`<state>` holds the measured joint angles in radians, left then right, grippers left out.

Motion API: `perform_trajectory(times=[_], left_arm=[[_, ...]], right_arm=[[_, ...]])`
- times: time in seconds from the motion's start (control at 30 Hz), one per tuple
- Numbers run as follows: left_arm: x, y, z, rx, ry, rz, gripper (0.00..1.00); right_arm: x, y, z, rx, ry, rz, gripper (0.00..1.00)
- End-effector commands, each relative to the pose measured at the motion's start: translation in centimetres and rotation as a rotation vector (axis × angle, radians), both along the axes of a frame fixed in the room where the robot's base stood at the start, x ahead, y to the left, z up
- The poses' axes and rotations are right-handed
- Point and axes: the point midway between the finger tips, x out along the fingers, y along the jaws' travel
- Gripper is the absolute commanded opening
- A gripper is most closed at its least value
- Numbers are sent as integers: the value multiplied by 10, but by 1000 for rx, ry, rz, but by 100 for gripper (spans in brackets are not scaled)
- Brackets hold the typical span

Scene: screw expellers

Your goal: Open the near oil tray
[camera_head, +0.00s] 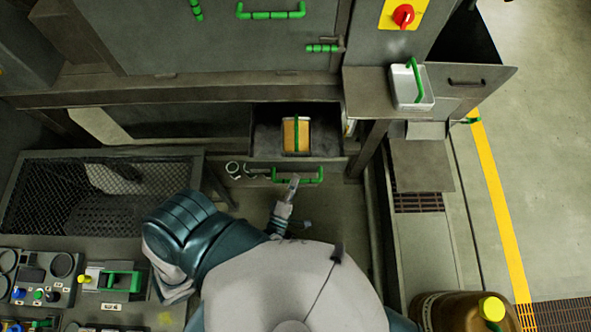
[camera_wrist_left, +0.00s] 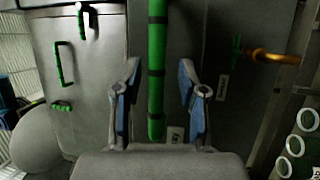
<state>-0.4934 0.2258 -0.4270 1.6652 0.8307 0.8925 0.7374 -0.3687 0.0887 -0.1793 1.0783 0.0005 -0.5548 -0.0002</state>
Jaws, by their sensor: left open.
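The near oil tray (camera_head: 263,138) looks like a dark drawer below the machine, and its inside shows from above. A yellowish block or container with a green strip (camera_head: 296,134) is inside it. A green bar handle (camera_head: 312,180) is on its front. My left gripper (camera_head: 293,183) is at this handle. In the left wrist view a green bar with dark bands (camera_wrist_left: 156,65) runs upright between the two blue-padded fingers of my gripper (camera_wrist_left: 157,95). The fingers stand apart with gaps on both sides of the bar. My right gripper is not in view.
A white bin with a green handle (camera_head: 410,88) sits on a ledge at the right. A mesh-covered trough (camera_head: 100,195) and a control panel (camera_head: 60,285) lie to the left. A brown jug with a yellow cap (camera_head: 465,312) stands at lower right. Open floor lies beyond the yellow line.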

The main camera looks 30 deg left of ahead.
Motion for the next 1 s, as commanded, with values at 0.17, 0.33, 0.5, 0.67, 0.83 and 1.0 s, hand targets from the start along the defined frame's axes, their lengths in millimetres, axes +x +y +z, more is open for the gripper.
perform_trajectory(times=[0.17, 0.33, 0.5, 0.67, 0.83, 1.0], left_arm=[[-32, -5, -7, 0, 6, -1, 41], [-55, -8, -12, 0, 6, -1, 41], [-63, -9, -13, 1, 4, -2, 41], [-63, -9, -13, 0, 4, -2, 41], [-63, -9, -13, 0, 4, -2, 41], [-62, -9, -13, 1, 4, -2, 41]], right_arm=[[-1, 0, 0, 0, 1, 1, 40], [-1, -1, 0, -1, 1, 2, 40], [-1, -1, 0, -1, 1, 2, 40], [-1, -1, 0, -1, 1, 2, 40], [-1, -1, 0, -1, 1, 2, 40], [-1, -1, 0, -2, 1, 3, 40]])
